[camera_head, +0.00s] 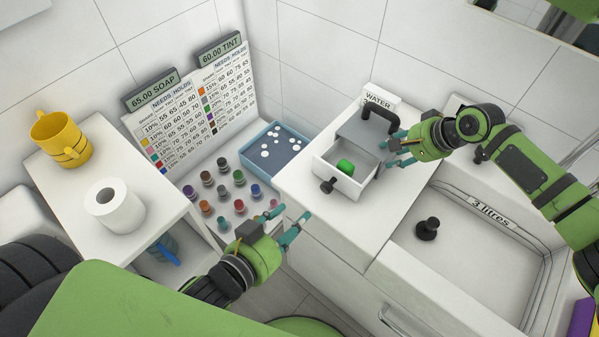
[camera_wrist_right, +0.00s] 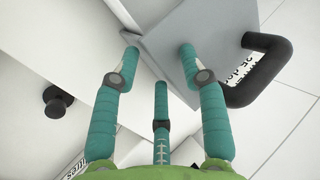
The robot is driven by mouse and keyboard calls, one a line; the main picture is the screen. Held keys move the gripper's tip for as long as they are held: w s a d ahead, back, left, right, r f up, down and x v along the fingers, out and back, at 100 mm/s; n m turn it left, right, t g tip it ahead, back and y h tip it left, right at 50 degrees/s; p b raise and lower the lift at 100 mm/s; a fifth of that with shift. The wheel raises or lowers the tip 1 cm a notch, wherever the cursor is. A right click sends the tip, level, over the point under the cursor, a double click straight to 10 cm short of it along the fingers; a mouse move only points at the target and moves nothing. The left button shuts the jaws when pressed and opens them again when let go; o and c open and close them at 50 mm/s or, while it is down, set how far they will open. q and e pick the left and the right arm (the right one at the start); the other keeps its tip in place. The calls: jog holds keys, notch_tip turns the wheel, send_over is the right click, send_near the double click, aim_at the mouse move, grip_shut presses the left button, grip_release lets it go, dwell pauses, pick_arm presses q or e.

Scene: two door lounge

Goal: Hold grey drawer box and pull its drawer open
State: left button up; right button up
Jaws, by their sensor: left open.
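The grey drawer box (camera_head: 363,132) stands on the white counter, with a black handle (camera_head: 380,117) on top. Its white drawer (camera_head: 330,168) is pulled out toward the front left, with a black knob (camera_head: 327,186) on its front. A green object (camera_head: 345,167) lies inside. My right gripper (camera_head: 390,149) is at the box's right side. In the right wrist view its fingers (camera_wrist_right: 159,48) are spread apart at the box's grey edge; whether they press on it is unclear. My left gripper (camera_head: 289,221) is open and empty, left of the counter and apart from the drawer.
A "WATER" sign (camera_head: 379,98) stands behind the box. A basin (camera_head: 470,255) with a black stopper (camera_head: 428,229) lies right. Small coloured pots (camera_head: 222,190) and a blue tray (camera_head: 275,152) are left. A yellow mug (camera_head: 60,140) and paper roll (camera_head: 115,207) stand far left.

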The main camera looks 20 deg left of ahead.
jog(key=o, duration=0.3)
jog(key=shift+s+d+f, duration=0.2)
jog(key=shift+f, duration=0.2)
jog(key=shift+s+d+f, duration=0.15)
jog(key=shift+f, duration=0.2)
jog(key=shift+w, duration=0.2)
jog(key=shift+a, duration=0.2)
jog(key=shift+r, duration=0.1)
